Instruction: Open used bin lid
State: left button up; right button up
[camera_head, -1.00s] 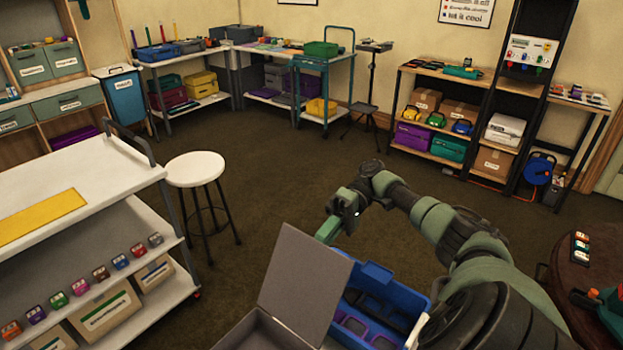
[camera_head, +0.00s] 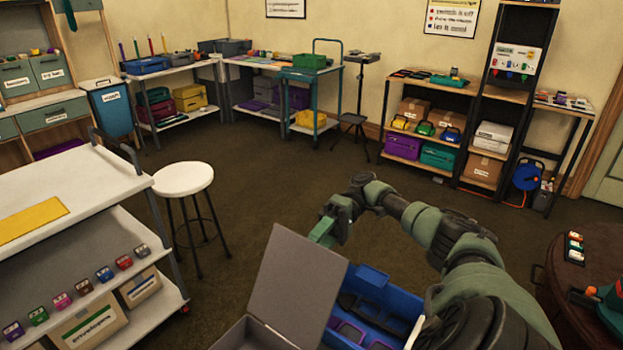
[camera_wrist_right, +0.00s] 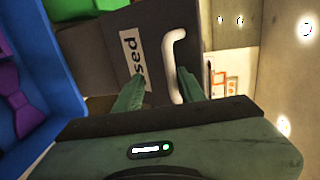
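The grey used bin (camera_head: 249,338) is at the bottom of the head view, its grey lid (camera_head: 297,285) raised and tilted upright. The lid's outer face shows in the right wrist view as a dark panel (camera_wrist_right: 158,18) with a partly visible label (camera_wrist_right: 131,60) reading "sed" and a white handle (camera_wrist_right: 171,62). My right gripper (camera_wrist_right: 160,85) is open, its green fingers apart near the handle; contact cannot be told. In the head view my right gripper (camera_head: 323,232) is just behind the lid. My left gripper is not in view.
A blue tray (camera_head: 372,280) with dark and purple items sits right beside the bin. A white cart (camera_head: 95,180) and a white stool (camera_head: 183,178) stand left. A round brown table (camera_head: 560,285) is at the right. Open floor lies beyond my right arm.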

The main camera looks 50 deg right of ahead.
jog(key=shift+d+r, duration=0.1)
jog(key=shift+d, duration=0.05)
jog(key=shift+r, duration=0.1)
notch_tip(320, 180, up, 20)
dwell(0.6)
dwell(0.5)
